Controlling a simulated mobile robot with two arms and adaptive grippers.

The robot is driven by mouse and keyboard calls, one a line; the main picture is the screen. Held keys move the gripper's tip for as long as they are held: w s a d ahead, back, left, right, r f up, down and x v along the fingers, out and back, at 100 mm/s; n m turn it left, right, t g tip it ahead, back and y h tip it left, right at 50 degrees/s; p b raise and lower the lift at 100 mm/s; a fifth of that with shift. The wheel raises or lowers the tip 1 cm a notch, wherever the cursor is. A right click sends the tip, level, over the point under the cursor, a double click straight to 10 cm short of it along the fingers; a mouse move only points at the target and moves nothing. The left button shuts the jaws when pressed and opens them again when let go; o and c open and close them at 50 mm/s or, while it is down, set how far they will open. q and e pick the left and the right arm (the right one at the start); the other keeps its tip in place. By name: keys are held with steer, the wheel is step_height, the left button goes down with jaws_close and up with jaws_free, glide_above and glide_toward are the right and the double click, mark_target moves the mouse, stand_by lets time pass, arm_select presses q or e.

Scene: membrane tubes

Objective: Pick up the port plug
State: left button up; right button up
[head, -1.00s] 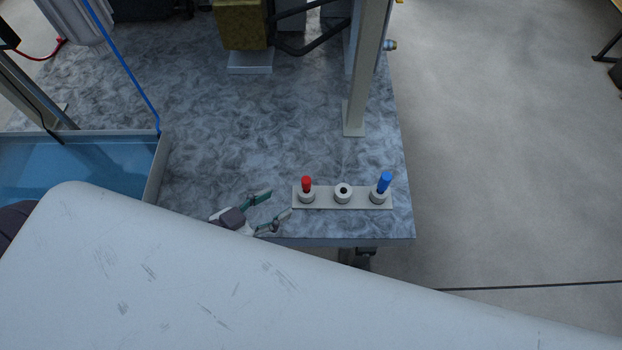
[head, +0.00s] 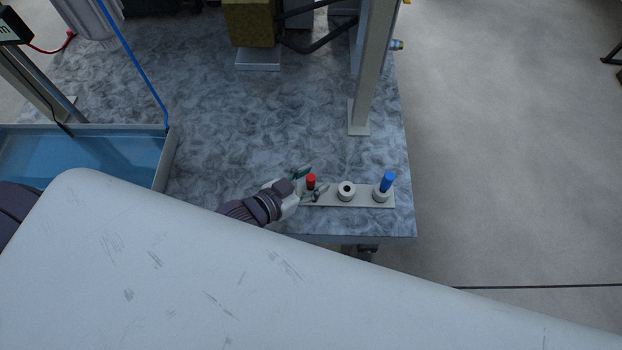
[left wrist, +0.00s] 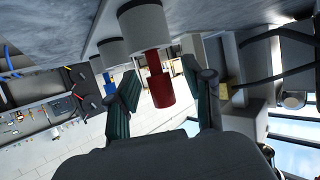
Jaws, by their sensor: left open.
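A red plug (head: 311,179) stands upright in the left socket of a pale strip (head: 330,203) near the table's front edge. A blue plug (head: 387,181) stands in the right socket, and the middle socket (head: 346,190) is empty. My left gripper (head: 310,184) is open, with one finger on each side of the red plug. In the left wrist view the red plug (left wrist: 159,88) shows between the two green-padded fingers (left wrist: 165,100), with gaps at both sides. The blue plug (left wrist: 109,88) shows beyond the left finger. My right gripper is not in view.
A metal post (head: 359,125) rises from the table behind the strip. A tray of blue liquid (head: 172,160) is at the left. The marbled table (head: 240,130) is bare between them. A large pale surface covers the lower part of the head view.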

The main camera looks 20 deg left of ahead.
arm_select(q)
steer(key=c, duration=0.8)
steer(key=shift+c, duration=0.2)
steer(key=shift+s, duration=0.1)
